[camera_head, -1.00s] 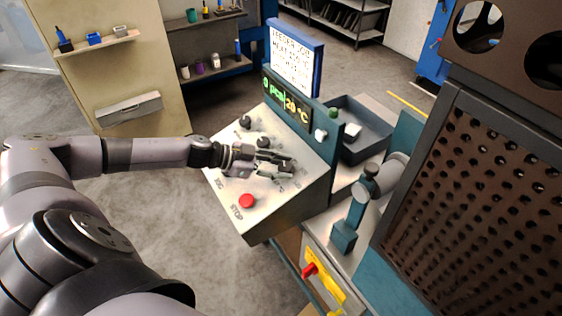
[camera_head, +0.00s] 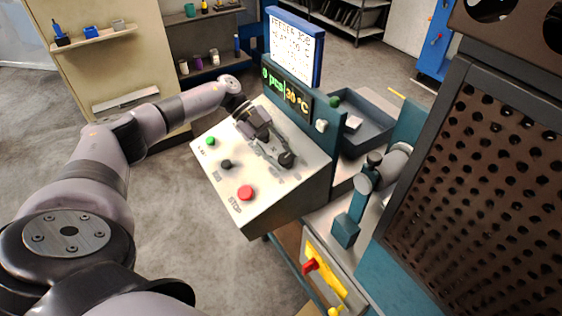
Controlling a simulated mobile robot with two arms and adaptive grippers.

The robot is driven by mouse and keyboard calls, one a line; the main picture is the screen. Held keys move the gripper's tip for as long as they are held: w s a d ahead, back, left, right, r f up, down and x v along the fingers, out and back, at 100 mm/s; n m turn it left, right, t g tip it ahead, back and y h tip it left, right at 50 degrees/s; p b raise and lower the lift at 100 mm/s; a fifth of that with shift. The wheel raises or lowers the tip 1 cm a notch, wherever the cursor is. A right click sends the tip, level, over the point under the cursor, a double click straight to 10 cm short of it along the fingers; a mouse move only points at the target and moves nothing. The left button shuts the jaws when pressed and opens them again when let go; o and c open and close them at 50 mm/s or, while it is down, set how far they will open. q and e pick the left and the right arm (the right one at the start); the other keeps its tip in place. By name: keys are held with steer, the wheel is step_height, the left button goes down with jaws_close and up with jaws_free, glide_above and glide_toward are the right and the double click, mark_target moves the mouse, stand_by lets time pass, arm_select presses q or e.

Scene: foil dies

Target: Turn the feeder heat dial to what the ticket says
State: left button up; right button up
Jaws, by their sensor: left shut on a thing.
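The sloped pale control panel (camera_head: 225,190) stands in the middle. My left gripper (camera_head: 277,151) reaches over it from the upper left and is shut on a black dial (camera_head: 287,159) at the panel's right side; the fingers partly hide the dial and its markings. The lit display (camera_head: 287,92) reads 0 pcs and 30 °C. The ticket (camera_head: 291,53) is a white sheet in a blue frame above it; its heading reads as a feeder job, but I cannot read the heat value surely. My right gripper is not in view.
The panel also has a green button (camera_head: 210,141), a black knob (camera_head: 226,164) and a red stop button (camera_head: 246,192). A dark tray (camera_head: 365,128) sits behind the panel. A perforated dark guard (camera_head: 465,190) stands close on the right.

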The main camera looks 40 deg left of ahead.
mark_target(284, 155)
arm_select(q)
steer(key=m+g+b, duration=0.1)
steer(key=m+y, duration=0.1)
steer(key=m+g+b, duration=0.1)
steer(key=shift+w+d+g+b, duration=0.1)
steer(key=shift+w+g+b, duration=0.15)
steer(key=shift+g+b, duration=0.05)
steer(key=shift+m+g+y+b, duration=0.7)
steer(key=shift+m+y+b, duration=0.1)
steer(key=shift+m, duration=0.5)
steer(key=shift+r, duration=0.1)
steer(key=o, duration=1.1)
steer(key=shift+o, duration=0.2)
step_height(284, 155, up, 10)
